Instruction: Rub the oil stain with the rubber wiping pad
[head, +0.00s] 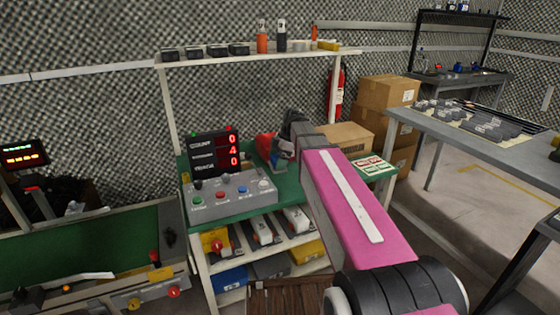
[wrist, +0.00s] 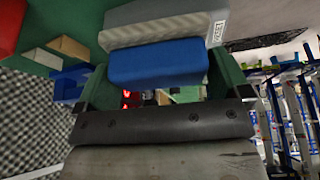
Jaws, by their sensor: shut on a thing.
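My gripper (wrist: 163,82) has its two dark green fingers on either side of a blue block (wrist: 158,63) in the wrist view, and it is shut on it. A grey, fine-ribbed block with a small label (wrist: 165,28) lies against the blue block; together they look like the wiping pad, though I cannot tell for sure. In the head view my arm reaches over the green bench, and its end largely hides what it holds. A dark smear (head: 169,238) shows on the grey edge plate of the conveyor at left; I cannot tell if it is the oil stain.
The green bench (head: 172,172) carries a grey button box (head: 228,198) and a red-digit display (head: 214,154). A shelf (head: 240,57) with bottles stands above it. Boxes (head: 388,92) and a grey table (head: 470,138) stand to the right. The green conveyor (head: 70,240) is at left.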

